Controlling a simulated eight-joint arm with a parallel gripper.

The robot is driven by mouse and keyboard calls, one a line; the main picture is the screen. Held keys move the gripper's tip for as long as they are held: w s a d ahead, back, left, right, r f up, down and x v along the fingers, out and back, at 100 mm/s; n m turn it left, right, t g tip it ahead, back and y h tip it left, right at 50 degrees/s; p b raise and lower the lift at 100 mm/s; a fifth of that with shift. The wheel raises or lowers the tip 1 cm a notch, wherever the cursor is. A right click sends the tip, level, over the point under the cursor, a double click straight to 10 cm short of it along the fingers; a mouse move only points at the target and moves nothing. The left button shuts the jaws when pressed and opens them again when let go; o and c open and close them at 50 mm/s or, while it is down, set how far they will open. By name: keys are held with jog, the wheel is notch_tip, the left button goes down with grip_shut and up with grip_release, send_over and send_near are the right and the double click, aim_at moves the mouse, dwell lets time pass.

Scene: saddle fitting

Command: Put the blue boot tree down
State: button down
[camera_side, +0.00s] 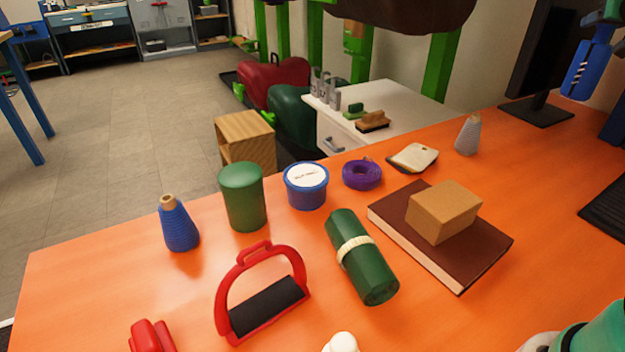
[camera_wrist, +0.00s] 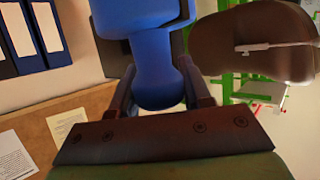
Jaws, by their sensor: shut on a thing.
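The blue boot tree (camera_wrist: 150,35) fills the upper middle of the wrist view, with a wide blue part above a rounded knob. My gripper (camera_wrist: 160,88) is shut on it, one dark finger on each side of the knob. In the side view a blue piece with pale stripes (camera_side: 583,75), which looks like part of the boot tree, hangs in the air at the upper right, above the orange table (camera_side: 110,285). My fingers are not clearly visible there, and the picture edge cuts off the rest.
A monitor (camera_side: 545,60) and a dark keyboard (camera_side: 607,205) are near the raised blue piece. A brown book (camera_side: 470,265) carries a tan block (camera_side: 444,210). A green roll (camera_side: 360,258), red stirrup (camera_side: 262,300) and grey cone (camera_side: 468,135) stand about. The front right tabletop has bare room.

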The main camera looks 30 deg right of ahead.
notch_tip(320, 180, down, 20)
jog(key=shift+d, duration=0.15)
dwell(0.3)
jog(key=shift+f, duration=0.2)
jog(key=shift+c, duration=2)
grip_release()
